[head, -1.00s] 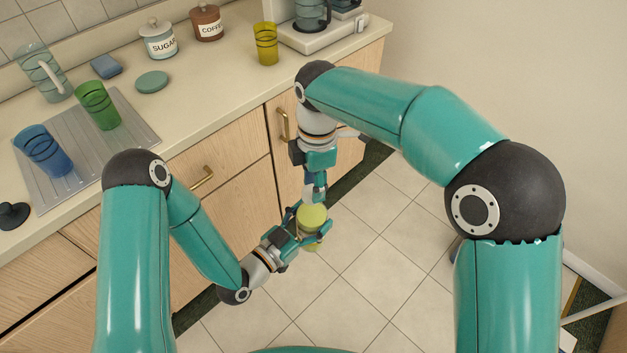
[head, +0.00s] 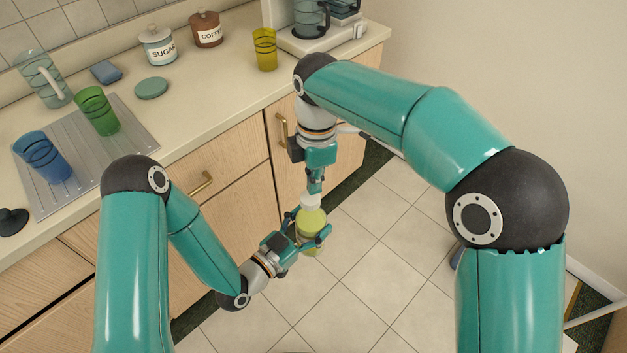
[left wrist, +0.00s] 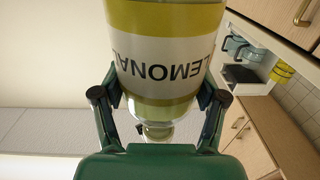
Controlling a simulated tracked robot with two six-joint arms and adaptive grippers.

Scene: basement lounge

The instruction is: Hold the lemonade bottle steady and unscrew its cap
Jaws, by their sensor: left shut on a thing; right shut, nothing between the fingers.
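The lemonade bottle (head: 312,220), with a yellow and white body, is held in the air in front of the cabinets. My left gripper (head: 309,238) is shut around its body. In the left wrist view the upside-down label of the bottle (left wrist: 162,60) shows between the fingers, with the narrow neck low in the picture. A pale part, apparently the cap (head: 310,200), shows at the bottle's top in the head view. My right gripper (head: 314,186) is shut and empty just above it, pointing down. I cannot tell whether its fingertips touch the pale part.
The counter (head: 205,110) at the left carries a blue cup (head: 42,157), a green cup (head: 97,111), a pitcher (head: 43,78), a yellow cup (head: 264,48) and canisters. Wooden cabinets with handles stand close behind the bottle.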

